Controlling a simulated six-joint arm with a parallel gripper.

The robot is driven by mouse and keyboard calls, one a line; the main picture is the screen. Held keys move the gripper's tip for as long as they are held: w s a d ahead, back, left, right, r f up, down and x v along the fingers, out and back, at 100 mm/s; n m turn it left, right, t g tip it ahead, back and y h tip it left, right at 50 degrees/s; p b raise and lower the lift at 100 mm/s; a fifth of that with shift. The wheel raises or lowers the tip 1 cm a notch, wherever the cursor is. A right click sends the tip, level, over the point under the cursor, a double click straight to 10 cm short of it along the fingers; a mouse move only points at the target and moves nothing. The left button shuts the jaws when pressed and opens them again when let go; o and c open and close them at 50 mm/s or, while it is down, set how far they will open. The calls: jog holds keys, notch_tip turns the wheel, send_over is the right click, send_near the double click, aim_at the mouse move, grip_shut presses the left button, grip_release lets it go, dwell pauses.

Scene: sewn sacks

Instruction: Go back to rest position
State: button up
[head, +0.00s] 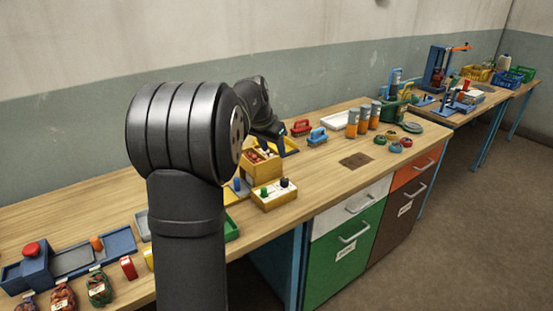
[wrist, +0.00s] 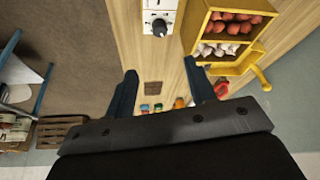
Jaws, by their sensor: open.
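My gripper (wrist: 162,82) shows in the wrist view with its two dark fingers wide apart and nothing between them. In the head view its end (head: 276,146) hangs above the workbench, behind my large arm joint, and looks close to the yellow divided box (head: 262,171). In the wrist view that yellow box (wrist: 191,28) is at the upper right, with red sacks (wrist: 236,24) in one compartment and pale sacks (wrist: 220,50) in another. Several filled sacks (head: 98,287) stand at the bench's lower left in the head view.
A control box with knobs (head: 274,196) sits at the bench's front edge. Orange-grey cylinders (head: 364,120), small coloured rings (head: 394,147) and red and blue brushes (head: 317,137) stand farther right. A blue fixture with a red button (head: 33,262) is at left. Drawers (head: 345,254) are below.

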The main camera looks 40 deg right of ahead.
aim_at(284, 179)
jog(key=shift+a+r, duration=0.25)
jog(key=shift+r, duration=0.4)
jog(key=shift+s, duration=0.1)
jog(key=x, duration=1.7)
jog(key=shift+d+f, duration=0.15)
jog(key=shift+f, duration=0.05)
